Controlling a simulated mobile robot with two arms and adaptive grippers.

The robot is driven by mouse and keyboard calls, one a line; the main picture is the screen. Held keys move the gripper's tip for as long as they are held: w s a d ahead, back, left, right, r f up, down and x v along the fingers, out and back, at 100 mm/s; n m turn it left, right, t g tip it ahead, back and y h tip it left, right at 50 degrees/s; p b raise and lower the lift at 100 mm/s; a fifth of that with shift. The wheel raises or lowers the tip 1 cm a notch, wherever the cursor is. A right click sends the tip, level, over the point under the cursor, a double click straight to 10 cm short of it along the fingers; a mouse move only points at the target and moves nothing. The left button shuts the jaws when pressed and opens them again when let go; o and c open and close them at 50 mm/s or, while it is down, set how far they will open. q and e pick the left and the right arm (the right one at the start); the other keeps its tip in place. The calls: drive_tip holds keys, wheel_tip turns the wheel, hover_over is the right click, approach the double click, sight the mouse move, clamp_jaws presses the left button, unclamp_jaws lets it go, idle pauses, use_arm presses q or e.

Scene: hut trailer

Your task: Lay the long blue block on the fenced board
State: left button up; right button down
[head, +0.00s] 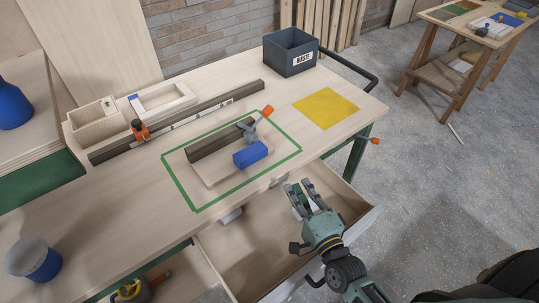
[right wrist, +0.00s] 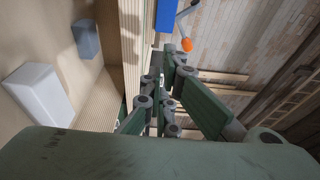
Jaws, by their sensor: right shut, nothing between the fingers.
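A blue block (head: 250,154) rests on the light wooden board (head: 208,178), in front of the dark fence (head: 215,142) and close to a clamp with an orange handle (head: 267,111). The board lies inside a green outline on the bench. In the right wrist view, part of the blue block (right wrist: 165,15) shows at the top edge, beside the clamp's orange tip (right wrist: 186,45). My right gripper (head: 305,192) is shut and empty, over the open drawer and apart from the block. It also shows in the right wrist view (right wrist: 160,98). My left gripper is not in view.
The open drawer (head: 245,262) holds a white block (right wrist: 42,92) and a grey-blue block (right wrist: 86,39). A yellow mat (head: 325,108) and a waste bin (head: 290,55) are on the bench's right side. A long dark rail (head: 195,115) and wooden trays (head: 95,122) lie behind the board.

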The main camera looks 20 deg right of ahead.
sight(260, 157)
drive_tip(key=w, duration=0.3)
drive_tip(key=w+a+p, duration=0.1)
drive_tip(key=w, duration=0.5)
drive_tip(key=shift+w+a+r+p, duration=0.2)
drive_tip(key=shift+w+a+p, duration=0.05)
drive_tip(key=shift+a+p, duration=0.05)
drive_tip(key=shift+w+a, duration=0.6)
drive_tip(key=shift+a, duration=0.15)
drive_tip(key=shift+w+a, duration=0.15)
drive_tip(key=shift+a, duration=0.1)
drive_tip(key=shift+w+a, duration=0.15)
drive_tip(key=shift+w+a+f, duration=0.1)
drive_tip(key=shift+w+a, duration=1.15)
drive_tip(key=shift+a, duration=0.2)
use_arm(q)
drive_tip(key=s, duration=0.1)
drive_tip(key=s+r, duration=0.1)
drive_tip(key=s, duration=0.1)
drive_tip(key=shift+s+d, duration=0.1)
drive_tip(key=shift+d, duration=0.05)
use_arm(e)
drive_tip(key=shift+s+d, duration=0.1)
drive_tip(key=shift+s, duration=0.05)
